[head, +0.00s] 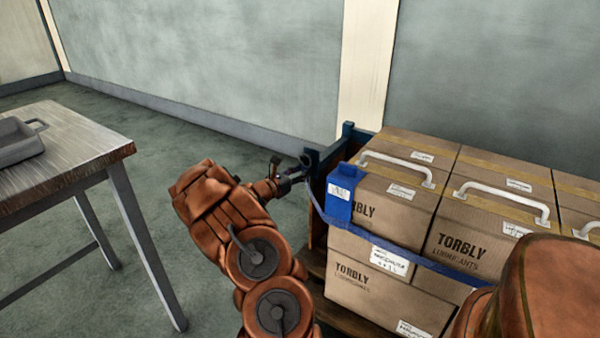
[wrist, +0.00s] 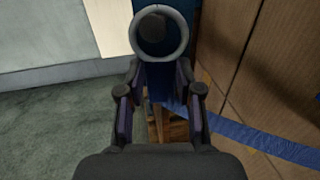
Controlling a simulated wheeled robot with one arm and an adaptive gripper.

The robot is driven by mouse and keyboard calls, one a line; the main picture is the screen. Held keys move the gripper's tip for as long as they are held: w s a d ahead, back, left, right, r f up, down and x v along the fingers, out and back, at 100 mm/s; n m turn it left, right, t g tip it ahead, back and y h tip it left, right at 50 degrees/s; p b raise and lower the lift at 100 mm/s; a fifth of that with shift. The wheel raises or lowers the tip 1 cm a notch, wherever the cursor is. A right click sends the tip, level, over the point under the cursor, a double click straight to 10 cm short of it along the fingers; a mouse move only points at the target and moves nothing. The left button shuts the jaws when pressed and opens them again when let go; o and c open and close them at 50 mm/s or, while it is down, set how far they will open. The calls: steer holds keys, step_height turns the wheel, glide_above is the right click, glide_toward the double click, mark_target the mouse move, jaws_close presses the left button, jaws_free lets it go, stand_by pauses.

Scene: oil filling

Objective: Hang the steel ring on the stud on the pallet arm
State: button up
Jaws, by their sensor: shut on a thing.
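My gripper (head: 291,181) is at the blue pallet arm (head: 346,132), at the left corner of the boxes. In the wrist view my gripper (wrist: 160,98) has its two fingers closed on the lower end of the grey steel ring (wrist: 160,57), which stands upright beyond the fingertips. A dark round end, seemingly the stud (wrist: 153,29), shows inside the ring's opening, left of its centre, with dark blue metal behind. I cannot tell whether the ring is around the stud or only in front of it. In the head view the ring is small and dark, and the stud is not clear.
Stacked Torbly cartons (head: 470,232) with white handles stand on the pallet right of my gripper. A blue strap (head: 425,263) with a blue corner piece (head: 340,199) runs across them. A table (head: 75,150) with a grey tray (head: 18,146) is at left. Floor between is clear.

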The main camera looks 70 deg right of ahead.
stand_by(0.4)
steer(key=o, duration=1.1)
steer(key=shift+o, duration=0.2)
steer(key=v, duration=1.2)
